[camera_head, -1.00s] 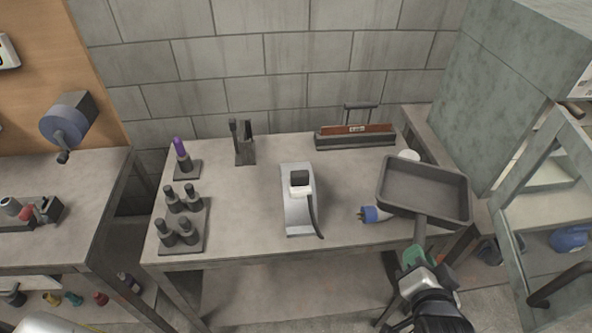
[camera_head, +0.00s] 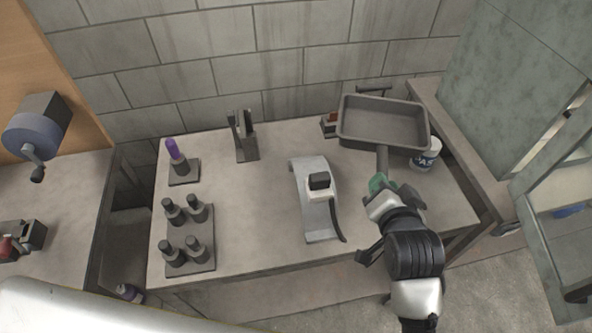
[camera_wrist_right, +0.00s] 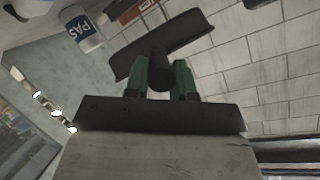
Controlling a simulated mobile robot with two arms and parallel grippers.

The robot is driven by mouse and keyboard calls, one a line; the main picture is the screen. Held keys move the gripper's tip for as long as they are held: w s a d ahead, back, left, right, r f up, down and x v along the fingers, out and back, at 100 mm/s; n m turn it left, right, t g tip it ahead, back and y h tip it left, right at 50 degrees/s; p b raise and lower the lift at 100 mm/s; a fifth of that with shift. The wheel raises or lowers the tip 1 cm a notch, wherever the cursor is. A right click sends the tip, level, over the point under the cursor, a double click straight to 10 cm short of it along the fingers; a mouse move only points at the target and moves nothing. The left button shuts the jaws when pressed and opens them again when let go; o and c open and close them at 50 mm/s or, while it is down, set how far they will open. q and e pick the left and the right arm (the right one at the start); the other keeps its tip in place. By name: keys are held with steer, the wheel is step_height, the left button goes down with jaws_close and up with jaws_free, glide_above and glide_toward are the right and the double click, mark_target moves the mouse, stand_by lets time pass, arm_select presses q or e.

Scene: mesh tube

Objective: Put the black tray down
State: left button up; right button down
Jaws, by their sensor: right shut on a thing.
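The black tray (camera_head: 383,122) is a shallow rectangular pan with a long handle. In the head view it is at the back right of the workbench (camera_head: 255,215), covering most of the toolbox (camera_head: 328,124) behind it. My right gripper (camera_head: 380,183) has its green fingers shut on the handle. In the right wrist view the fingers flank the dark round handle (camera_wrist_right: 160,72). I cannot tell whether the tray's underside touches the bench. My left gripper is out of view.
A white and blue can (camera_head: 426,156) stands by the tray's right side. A grey curved stand (camera_head: 318,205) is left of my right arm. A block with several dark bottles (camera_head: 190,240) and a purple-topped tool (camera_head: 178,160) are at the left.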

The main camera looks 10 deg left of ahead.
steer(key=shift+f+b, duration=0.35)
steer(key=shift+f, duration=0.4)
steer(key=f+b, duration=0.1)
glide_above(366, 227)
step_height(366, 227, down, 6)
steer(key=shift+r, duration=0.25)
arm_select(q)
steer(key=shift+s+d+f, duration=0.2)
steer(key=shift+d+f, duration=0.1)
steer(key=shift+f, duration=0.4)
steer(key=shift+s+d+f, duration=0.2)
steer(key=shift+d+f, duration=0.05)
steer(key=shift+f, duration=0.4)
arm_select(e)
steer(key=shift+f, duration=2.5)
steer(key=c, duration=0.9)
jaws_free()
steer(key=shift+c, duration=0.2)
